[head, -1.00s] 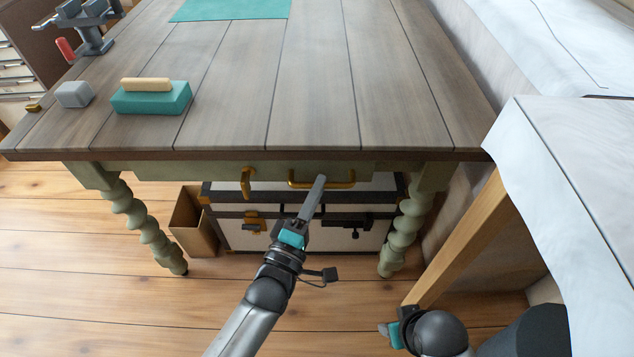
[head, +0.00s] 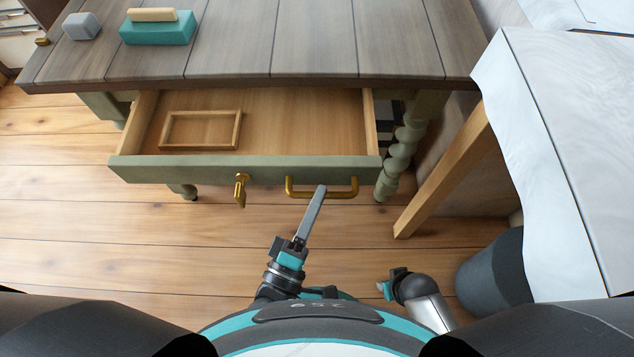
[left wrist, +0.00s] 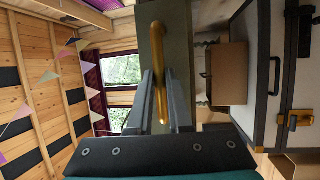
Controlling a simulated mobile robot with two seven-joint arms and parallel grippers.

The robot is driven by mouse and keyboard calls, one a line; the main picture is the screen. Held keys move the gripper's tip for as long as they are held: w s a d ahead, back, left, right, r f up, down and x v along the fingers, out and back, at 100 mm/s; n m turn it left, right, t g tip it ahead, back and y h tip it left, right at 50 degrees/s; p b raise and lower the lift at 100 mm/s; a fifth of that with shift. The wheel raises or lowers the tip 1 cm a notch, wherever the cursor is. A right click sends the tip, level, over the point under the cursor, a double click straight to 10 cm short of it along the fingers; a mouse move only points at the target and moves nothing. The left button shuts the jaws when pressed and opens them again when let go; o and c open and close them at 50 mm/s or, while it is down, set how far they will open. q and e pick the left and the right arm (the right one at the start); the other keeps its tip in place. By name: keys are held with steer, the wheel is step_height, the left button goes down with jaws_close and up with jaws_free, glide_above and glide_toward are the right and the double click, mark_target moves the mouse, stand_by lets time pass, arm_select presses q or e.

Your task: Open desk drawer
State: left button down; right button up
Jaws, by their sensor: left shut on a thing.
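The desk (head: 320,52) has a grey plank top and green legs. Its drawer (head: 250,172) is pulled out towards me and stands well open, showing a bare wooden floor and a small wooden frame-like divider (head: 200,130) at the left. A brass handle (head: 322,192) is on the right of the green drawer front, and it also shows in the left wrist view (left wrist: 158,62). My left gripper (head: 320,190) is shut on this handle, with its fingers on either side of the bar. My right gripper (head: 384,290) is low at the right, away from the desk; its jaw state is unclear.
A brass key or latch (head: 240,190) sticks out of the drawer front left of the handle. A teal block with a wooden top (head: 158,32) and a grey block (head: 82,26) lie on the desk. A white-covered table (head: 575,130) stands close at the right.

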arm_select(q)
steer(key=shift+s, duration=0.4)
arm_select(e)
steer(key=shift+s, duration=0.25)
steer(key=shift+d, duration=0.1)
arm_select(q)
steer(key=c, duration=0.8)
jaws_free()
steer(key=shift+c, duration=0.2)
arm_select(e)
steer(key=shift+f, duration=0.1)
